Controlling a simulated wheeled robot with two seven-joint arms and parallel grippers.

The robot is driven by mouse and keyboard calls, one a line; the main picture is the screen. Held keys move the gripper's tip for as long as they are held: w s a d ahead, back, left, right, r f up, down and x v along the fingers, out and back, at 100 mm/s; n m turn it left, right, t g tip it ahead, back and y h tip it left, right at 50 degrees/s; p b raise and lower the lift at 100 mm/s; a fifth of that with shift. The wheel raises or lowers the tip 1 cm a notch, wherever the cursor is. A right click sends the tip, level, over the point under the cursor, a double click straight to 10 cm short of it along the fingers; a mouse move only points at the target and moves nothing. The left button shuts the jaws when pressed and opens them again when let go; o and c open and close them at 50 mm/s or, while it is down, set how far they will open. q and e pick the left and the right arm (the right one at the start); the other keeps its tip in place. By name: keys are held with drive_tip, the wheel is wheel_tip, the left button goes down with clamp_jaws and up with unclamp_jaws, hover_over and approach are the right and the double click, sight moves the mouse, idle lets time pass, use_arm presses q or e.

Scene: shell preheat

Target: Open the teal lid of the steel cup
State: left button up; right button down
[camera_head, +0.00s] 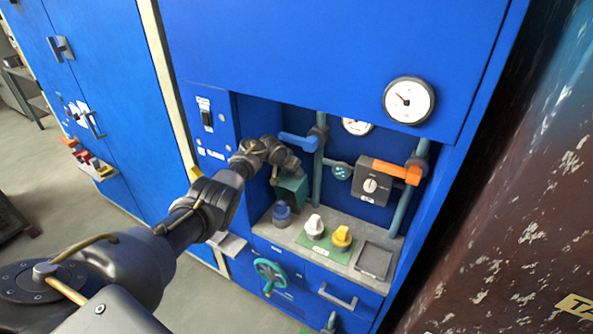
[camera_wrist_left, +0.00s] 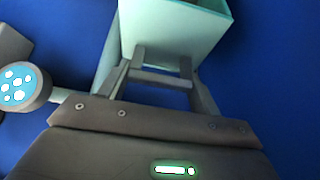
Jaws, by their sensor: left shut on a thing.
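A teal box-like piece (camera_head: 293,188), which I take to be the teal lid, is in the left part of the blue cabinet's recess. It also shows in the left wrist view (camera_wrist_left: 150,30), with pale inner walls and an open side. My left gripper (camera_head: 287,167) reaches it from the left and is shut on it. The fingers (camera_wrist_left: 163,66) are at its near edge in the left wrist view. I cannot clearly make out a steel cup; it may be hidden by the gripper and the teal piece. My right gripper is not in view.
On the grey shelf (camera_head: 353,237) stand a blue knob (camera_head: 282,213), a white knob (camera_head: 314,225) and a yellow knob (camera_head: 341,238). Pipes with a blue handle (camera_head: 298,142) and an orange handle (camera_head: 400,172) are behind. A grey dial box (camera_head: 371,185) is to the right.

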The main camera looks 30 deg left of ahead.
use_arm(q)
drive_tip(key=o, duration=1.4)
drive_tip(key=shift+w+f, duration=0.15)
drive_tip(key=shift+s+r, duration=0.25)
drive_tip(key=shift+r, duration=0.15)
drive_tip(key=p+v, duration=0.2)
drive_tip(key=v, duration=0.8)
drive_tip(key=shift+f, duration=0.1)
